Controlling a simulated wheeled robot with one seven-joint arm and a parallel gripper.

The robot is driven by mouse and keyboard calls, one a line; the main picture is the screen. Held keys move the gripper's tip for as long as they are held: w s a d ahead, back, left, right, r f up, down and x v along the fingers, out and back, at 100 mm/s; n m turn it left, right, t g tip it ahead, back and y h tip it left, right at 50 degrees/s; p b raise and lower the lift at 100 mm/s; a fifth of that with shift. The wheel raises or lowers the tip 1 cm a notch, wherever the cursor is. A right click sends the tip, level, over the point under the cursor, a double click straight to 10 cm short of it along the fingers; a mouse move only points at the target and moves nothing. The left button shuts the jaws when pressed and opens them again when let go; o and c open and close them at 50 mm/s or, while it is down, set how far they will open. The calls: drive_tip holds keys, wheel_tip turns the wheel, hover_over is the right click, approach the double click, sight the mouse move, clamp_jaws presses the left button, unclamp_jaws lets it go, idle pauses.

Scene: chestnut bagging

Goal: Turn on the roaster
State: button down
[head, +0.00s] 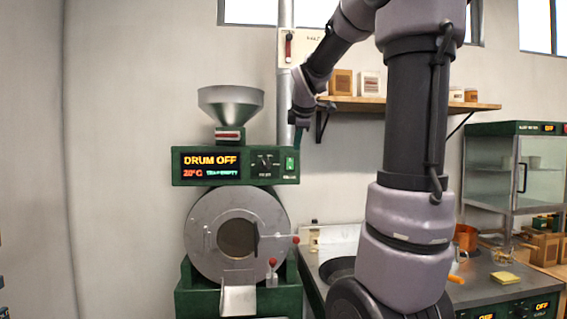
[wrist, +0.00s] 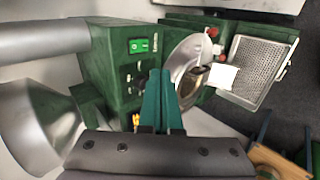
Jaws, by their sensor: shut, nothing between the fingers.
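The roaster (head: 236,238) is a green machine with a grey round drum front and a metal hopper on top. Its display (head: 210,164) reads "DRUM OFF" and 20°C. A green rocker switch (head: 290,165) sits at the right end of its control panel, beside a dark knob (head: 264,160). The switch also shows in the wrist view (wrist: 139,45), beyond the fingertips and a little to the left. My gripper (wrist: 161,75) is shut and empty, its green fingers close together in front of the panel. In the head view my gripper (head: 299,128) is above and right of the switch, apart from it.
A vertical metal pipe (head: 284,100) runs up behind the roaster, with a red-handled lever (head: 289,47) on the wall. A perforated cooling tray (wrist: 258,70) shows in the wrist view. A shelf (head: 400,103) with boxes and a glass cabinet (head: 515,170) stand to the right.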

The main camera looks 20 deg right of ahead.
drive_tip(key=shift+w+r, duration=0.1)
drive_tip(key=shift+w, duration=0.25)
drive_tip(key=shift+w+d, duration=0.1)
approach(290, 168)
wheel_tip(290, 168, down, 4)
drive_tip(key=w, duration=0.1)
drive_tip(key=w+d, duration=0.1)
drive_tip(key=shift+w, duration=0.4)
drive_tip(key=shift+w+d, duration=0.15)
drive_tip(key=shift+w, duration=0.5)
drive_tip(key=shift+f, duration=0.25)
